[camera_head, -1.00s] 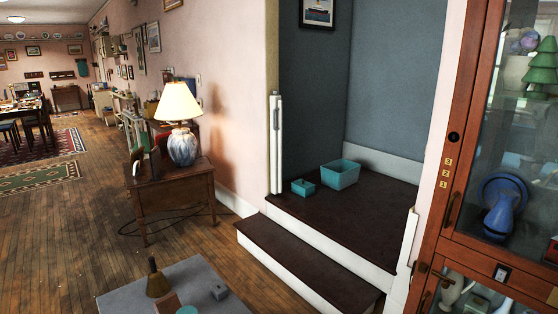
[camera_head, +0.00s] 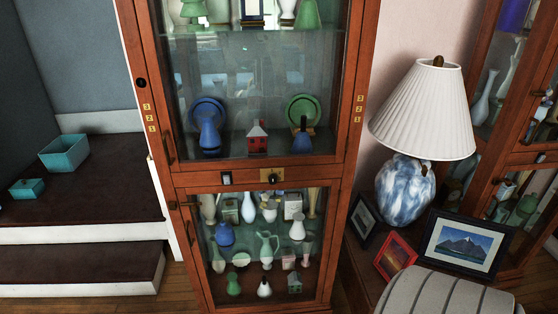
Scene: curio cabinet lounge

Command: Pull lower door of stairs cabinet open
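The curio cabinet beside the stairs (camera_head: 162,180) has a reddish wood frame and two glass doors, one above the other. Its lower door (camera_head: 327,240) looks shut, with several vases and pitchers behind the glass. A dark handle (camera_head: 190,232) is on the lower door's left side. The upper door (camera_head: 345,110) also looks shut, with blue and green plates and a small red house behind it. A dark lock plate (camera_head: 271,176) sits between the doors. Neither of my grippers is in view.
Carpeted steps with white risers (camera_head: 80,262) adjoin the cabinet on the left, holding a teal bin (camera_head: 64,153) and a small teal box (camera_head: 27,188). At right, a table carries a lamp (camera_head: 420,110) and picture frames (camera_head: 465,243). A striped seat (camera_head: 450,292) is in front.

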